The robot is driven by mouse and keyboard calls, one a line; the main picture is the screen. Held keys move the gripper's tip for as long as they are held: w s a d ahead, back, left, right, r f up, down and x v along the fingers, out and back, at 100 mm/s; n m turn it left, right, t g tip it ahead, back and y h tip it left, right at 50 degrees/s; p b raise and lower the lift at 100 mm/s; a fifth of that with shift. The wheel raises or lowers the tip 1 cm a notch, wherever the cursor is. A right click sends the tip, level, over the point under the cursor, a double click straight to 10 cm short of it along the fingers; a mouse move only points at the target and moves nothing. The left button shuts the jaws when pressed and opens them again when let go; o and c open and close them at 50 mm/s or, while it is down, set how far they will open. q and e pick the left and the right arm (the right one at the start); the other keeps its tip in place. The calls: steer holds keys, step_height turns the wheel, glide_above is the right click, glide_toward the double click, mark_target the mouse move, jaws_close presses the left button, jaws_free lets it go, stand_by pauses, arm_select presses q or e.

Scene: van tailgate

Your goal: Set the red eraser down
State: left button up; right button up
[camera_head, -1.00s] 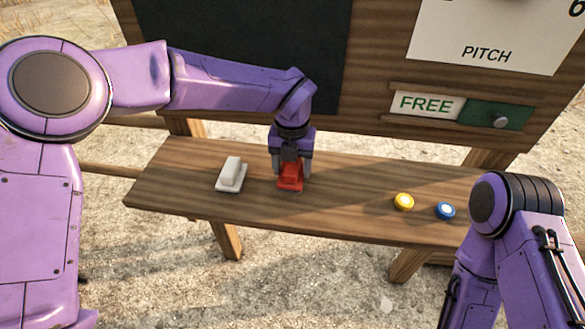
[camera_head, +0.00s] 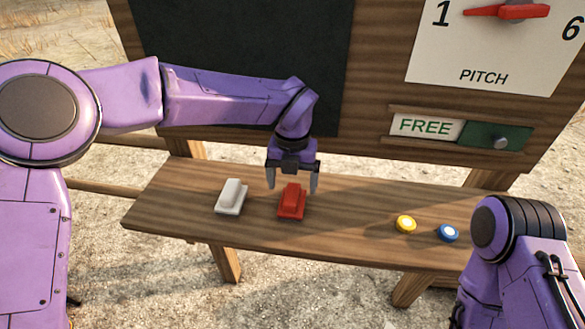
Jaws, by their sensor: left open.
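The red eraser (camera_head: 292,203) lies on the wooden shelf (camera_head: 345,228), its grip block facing up. My left gripper (camera_head: 292,186) is open just above and behind it, with its fingers apart and nothing between them. The fingertips look clear of the eraser, though the right finger overlaps its edge in the picture. My right arm shows at the lower right, but its gripper is out of the picture.
A white eraser (camera_head: 231,197) lies left of the red one. Behind stand a dark board (camera_head: 240,60), a PITCH dial (camera_head: 490,50) and a FREE sign (camera_head: 425,126) with a green slider (camera_head: 495,137).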

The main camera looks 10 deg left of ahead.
mark_target(292, 193)
arm_select(q)
step_height(292, 193, up, 7)
stand_by(1.6)
